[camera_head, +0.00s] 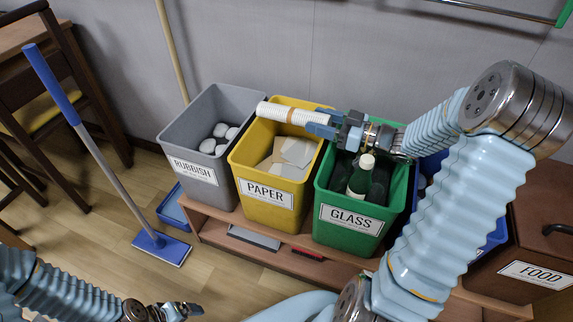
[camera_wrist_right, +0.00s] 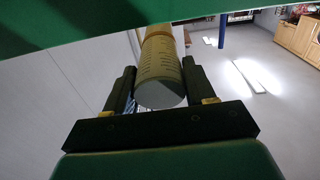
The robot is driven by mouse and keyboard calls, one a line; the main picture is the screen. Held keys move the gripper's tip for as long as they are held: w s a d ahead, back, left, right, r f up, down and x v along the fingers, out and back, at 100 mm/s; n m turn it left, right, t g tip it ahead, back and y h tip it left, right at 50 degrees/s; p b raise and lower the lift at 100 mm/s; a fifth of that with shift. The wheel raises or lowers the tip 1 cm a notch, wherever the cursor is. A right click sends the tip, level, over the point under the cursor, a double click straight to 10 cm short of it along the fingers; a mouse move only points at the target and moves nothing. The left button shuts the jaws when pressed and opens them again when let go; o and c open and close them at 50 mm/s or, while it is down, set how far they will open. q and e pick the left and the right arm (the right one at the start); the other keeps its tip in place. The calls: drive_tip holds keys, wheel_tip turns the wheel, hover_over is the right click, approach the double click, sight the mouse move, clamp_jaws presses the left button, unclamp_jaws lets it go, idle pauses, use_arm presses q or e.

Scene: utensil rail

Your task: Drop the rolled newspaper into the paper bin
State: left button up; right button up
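The rolled newspaper (camera_head: 287,113) is a white roll with a tan band. It lies roughly level above the back of the yellow bin marked PAPER (camera_head: 265,215). My right gripper (camera_head: 323,124) is shut on one end of it, and its far end reaches toward the grey bin. In the right wrist view the newspaper (camera_wrist_right: 160,75) sits between the two fingers (camera_wrist_right: 160,92). The paper bin holds pale sheets and cardboard. My left gripper (camera_head: 182,309) is low at the bottom left, away from the bins; its finger opening is too small to tell.
A grey RUBBISH bin (camera_head: 181,142) with white balls stands left of the paper bin. A green GLASS bin (camera_head: 345,240) with bottles stands right. A brown FOOD bin (camera_head: 535,225) is far right. A blue mop (camera_head: 110,165) leans at left. The bins stand on a low wooden bench (camera_head: 215,229).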

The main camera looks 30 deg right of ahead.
drive_tip(key=o, duration=0.4)
